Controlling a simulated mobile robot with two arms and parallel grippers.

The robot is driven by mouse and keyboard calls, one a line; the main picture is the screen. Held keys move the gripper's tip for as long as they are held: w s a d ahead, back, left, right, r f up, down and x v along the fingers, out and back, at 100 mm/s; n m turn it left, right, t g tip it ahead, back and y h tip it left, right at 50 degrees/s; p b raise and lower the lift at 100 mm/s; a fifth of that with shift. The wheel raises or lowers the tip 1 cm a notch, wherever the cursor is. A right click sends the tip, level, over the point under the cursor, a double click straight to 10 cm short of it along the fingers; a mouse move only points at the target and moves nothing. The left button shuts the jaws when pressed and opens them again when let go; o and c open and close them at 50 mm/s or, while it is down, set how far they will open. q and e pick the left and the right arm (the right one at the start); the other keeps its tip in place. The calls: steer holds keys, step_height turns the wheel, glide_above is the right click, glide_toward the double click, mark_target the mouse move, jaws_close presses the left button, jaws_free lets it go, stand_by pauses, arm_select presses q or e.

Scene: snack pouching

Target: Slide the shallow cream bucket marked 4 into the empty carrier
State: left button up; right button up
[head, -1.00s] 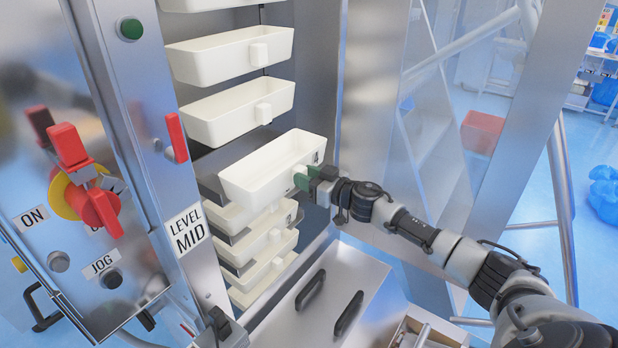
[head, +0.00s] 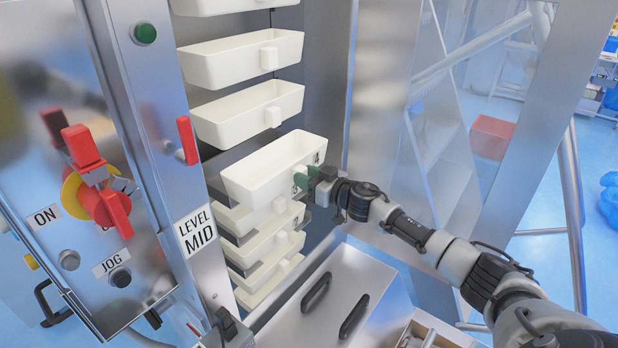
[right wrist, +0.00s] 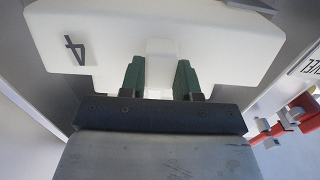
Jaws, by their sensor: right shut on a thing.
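The cream bucket (head: 262,172) is at the middle of the bucket column in the head view, between the buckets above and below. In the right wrist view the cream bucket (right wrist: 115,40) shows a dark 4 on its front, turned by the camera's angle. My right gripper (head: 307,182) is shut on the bucket's front tab; the tab (right wrist: 160,68) sits between the green fingers (right wrist: 160,80). The carrier behind the bucket is hidden by it. I cannot tell how far the bucket is in. My left gripper is not in view.
Cream buckets hang above (head: 250,115) and below (head: 262,245). A steel panel with a red switch (head: 98,185) and a LEVEL MID label (head: 197,228) stands left. A steel lid with two black handles (head: 316,292) lies below. A steel post (head: 385,120) stands right.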

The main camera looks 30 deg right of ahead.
mark_target(290, 169)
steer(key=shift+x, duration=1.3)
steer(key=shift+x, duration=1.35)
steer(key=shift+b+x, duration=0.4)
steer(key=shift+x, duration=0.95)
steer(key=o, duration=0.9)
steer(key=shift+o, duration=0.2)
steer(key=shift+s, duration=0.1)
steer(key=shift+s+d, duration=0.2)
steer(key=shift+s, duration=0.05)
steer(key=b+v, duration=0.2)
steer(key=v, duration=0.8)
